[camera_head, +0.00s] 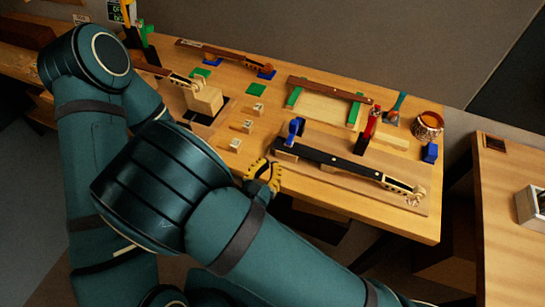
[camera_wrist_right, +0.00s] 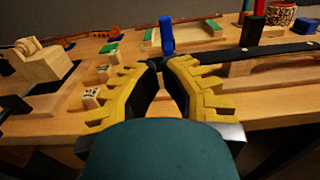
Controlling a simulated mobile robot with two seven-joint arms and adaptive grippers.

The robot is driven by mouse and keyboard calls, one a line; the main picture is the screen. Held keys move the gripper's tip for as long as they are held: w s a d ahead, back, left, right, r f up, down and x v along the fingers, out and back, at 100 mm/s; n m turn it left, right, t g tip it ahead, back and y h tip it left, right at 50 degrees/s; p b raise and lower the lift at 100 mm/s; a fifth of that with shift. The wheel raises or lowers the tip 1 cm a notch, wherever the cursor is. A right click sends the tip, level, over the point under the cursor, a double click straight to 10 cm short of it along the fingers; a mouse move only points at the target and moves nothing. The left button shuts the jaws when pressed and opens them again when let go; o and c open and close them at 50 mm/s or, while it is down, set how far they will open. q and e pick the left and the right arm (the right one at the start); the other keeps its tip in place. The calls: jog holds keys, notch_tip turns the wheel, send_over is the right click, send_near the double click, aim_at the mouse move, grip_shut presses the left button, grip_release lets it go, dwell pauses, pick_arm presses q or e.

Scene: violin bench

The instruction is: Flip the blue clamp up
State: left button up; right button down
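A blue clamp (camera_head: 295,128) stands at the left end of a long black fingerboard piece (camera_head: 340,163). In the right wrist view the blue clamp (camera_wrist_right: 167,35) rises upright just beyond my fingertips, with a gap before it. My right gripper (camera_head: 264,174), with yellow fingers, is over the front edge of the bench, nearer than the clamp. In the wrist view the right gripper (camera_wrist_right: 163,66) has a narrow gap between its black pads and holds nothing visible. A second blue piece (camera_head: 430,152) sits near the right end of the bench. My left gripper is not visible.
A red clamp (camera_head: 371,124) stands behind the fingerboard, with a copper-coloured bowl (camera_head: 428,125) to its right. Small wooden blocks (camera_head: 247,127) and a larger wooden block (camera_head: 204,99) lie to the left. A violin neck (camera_head: 225,55) lies at the back. A second table (camera_head: 500,200) is at right.

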aim_at(286, 140)
jog(key=x, duration=1.2)
jog(key=shift+w+d+r+g+p, duration=0.15)
jog(key=shift+r+g+p, duration=0.2)
jog(key=shift+p, duration=0.25)
